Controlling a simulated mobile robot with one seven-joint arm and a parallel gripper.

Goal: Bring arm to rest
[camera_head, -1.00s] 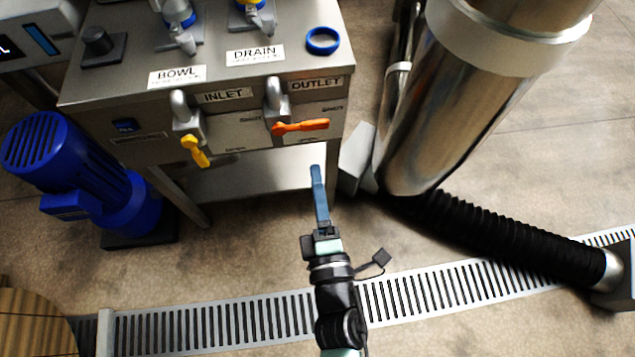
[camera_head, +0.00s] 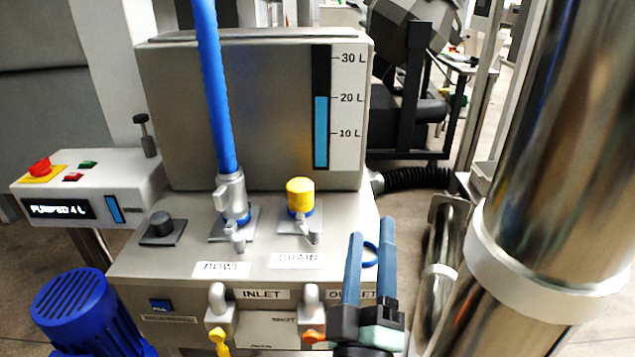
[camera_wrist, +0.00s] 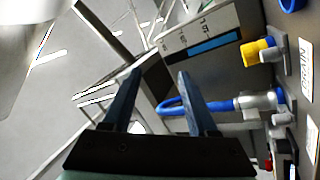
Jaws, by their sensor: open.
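My gripper (camera_head: 370,262) is in front of the right part of the machine in the head view, pointing up with its two blue fingers apart and nothing between them. In the wrist view the gripper (camera_wrist: 155,92) is also open and empty. Its fingers partly cover the blue ring (camera_head: 371,255) and the OUTLET label (camera_head: 338,295) in the head view. I cannot tell whether the gripper touches anything.
The steel machine (camera_head: 255,120) bears a blue hose (camera_head: 215,85) on the BOWL fitting and a yellow cap (camera_head: 300,195) on the DRAIN fitting. A control box (camera_head: 90,185) and blue motor (camera_head: 85,315) stand left. A large steel cylinder (camera_head: 560,150) stands close on the right.

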